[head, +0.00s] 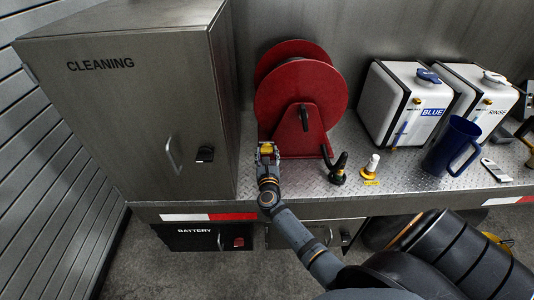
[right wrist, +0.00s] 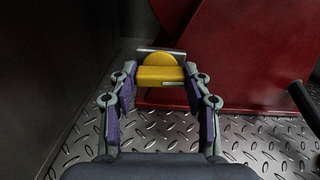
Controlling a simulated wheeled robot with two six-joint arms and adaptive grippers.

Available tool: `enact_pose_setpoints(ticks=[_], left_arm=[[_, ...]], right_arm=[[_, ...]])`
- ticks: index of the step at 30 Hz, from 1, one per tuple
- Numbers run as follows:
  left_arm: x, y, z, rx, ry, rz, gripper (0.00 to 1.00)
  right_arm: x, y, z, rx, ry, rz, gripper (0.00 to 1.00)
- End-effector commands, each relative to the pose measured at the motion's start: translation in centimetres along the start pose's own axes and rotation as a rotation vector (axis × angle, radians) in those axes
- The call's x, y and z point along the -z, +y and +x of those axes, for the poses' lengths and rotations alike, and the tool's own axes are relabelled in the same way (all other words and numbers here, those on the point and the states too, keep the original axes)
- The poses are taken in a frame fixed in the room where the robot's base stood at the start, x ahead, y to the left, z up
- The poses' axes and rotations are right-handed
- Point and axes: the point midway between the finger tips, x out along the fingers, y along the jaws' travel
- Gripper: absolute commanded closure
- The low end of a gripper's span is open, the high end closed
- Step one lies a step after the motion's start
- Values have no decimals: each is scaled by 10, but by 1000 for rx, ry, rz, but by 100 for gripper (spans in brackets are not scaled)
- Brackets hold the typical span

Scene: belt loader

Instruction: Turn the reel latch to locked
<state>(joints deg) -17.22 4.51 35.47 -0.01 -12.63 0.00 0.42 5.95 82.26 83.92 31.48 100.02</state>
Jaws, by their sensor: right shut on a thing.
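The red hose reel (head: 300,92) stands on the deck beside the cabinet. Its yellow latch (head: 267,147) is low at the left of the reel's base. In the right wrist view the latch (right wrist: 157,75) is a yellow bar with a round yellow part behind it, on a grey plate. The bar lies crosswise in the picture. My right gripper (head: 267,154) is shut on the latch. In the right wrist view its fingers (right wrist: 158,80) stand at the two ends of the bar. No lock marking can be read. My left gripper is not in view.
The cleaning cabinet (head: 130,110) stands close on the left. A black nozzle (head: 336,168) and a white and yellow fitting (head: 371,166) stand right of the reel. Further right are white tanks (head: 405,100) and a blue jug (head: 452,146). The tread-plate deck (head: 300,180) is bare in front.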

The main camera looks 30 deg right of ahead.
Motion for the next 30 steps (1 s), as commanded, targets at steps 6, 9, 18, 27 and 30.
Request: enact_pose_setpoints(ticks=[6,9,18,27,30], left_arm=[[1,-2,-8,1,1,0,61],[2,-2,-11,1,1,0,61],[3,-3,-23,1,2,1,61],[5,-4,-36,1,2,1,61],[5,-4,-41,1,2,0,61]], right_arm=[[-1,0,0,0,2,-154,83],[-2,0,0,0,1,-247,83],[-1,1,0,-1,2,-533,83],[-1,1,0,-1,2,-819,83],[-1,1,0,-1,2,-914,83]])
